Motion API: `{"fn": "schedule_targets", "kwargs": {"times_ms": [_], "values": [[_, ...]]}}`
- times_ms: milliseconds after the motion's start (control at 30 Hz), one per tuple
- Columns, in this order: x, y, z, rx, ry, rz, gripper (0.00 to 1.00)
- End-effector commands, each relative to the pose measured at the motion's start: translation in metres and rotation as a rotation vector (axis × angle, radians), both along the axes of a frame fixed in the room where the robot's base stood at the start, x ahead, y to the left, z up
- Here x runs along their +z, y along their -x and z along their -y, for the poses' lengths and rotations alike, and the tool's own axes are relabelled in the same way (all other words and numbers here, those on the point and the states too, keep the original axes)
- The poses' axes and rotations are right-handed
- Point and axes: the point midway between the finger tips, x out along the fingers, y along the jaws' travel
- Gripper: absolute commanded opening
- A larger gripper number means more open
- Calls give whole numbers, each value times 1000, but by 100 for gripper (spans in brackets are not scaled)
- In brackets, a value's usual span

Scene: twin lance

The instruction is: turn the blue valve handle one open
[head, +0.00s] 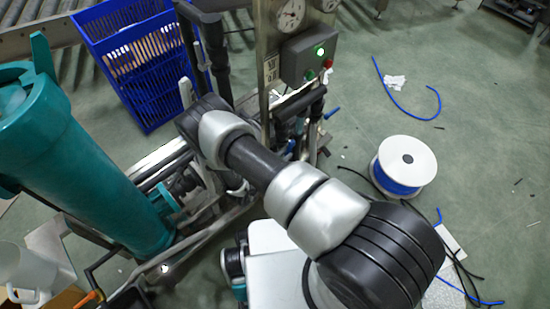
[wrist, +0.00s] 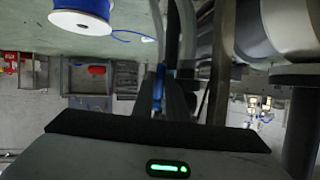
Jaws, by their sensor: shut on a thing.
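In the wrist view, a blue handle (wrist: 158,83) shows as a narrow upright strip at the dark fingers of my gripper (wrist: 167,98). My gripper is shut on this blue handle; the contact itself is partly hidden. In the head view, a small blue handle (head: 332,112) sticks out to the right of the pipework below the control box. Another blue part (head: 291,147) shows lower, beside my arm. I cannot tell which of these is in my gripper. My arm hides much of the pipework and the gripper in the head view.
The grey control box (head: 309,54) has a green light, with gauges (head: 291,14) above. A teal cylinder (head: 85,165) stands left, a blue crate (head: 130,55) behind it. A white spool (head: 407,160) of blue hose stands right on open floor. Loose blue hose (head: 403,112) lies behind it.

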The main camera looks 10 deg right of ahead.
Motion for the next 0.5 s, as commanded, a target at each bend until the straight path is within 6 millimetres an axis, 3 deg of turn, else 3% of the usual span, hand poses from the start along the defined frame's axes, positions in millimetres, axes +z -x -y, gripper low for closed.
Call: {"fn": "schedule_targets", "kwargs": {"times_ms": [500], "values": [[-14,-8,14,1,272,186,0]]}}
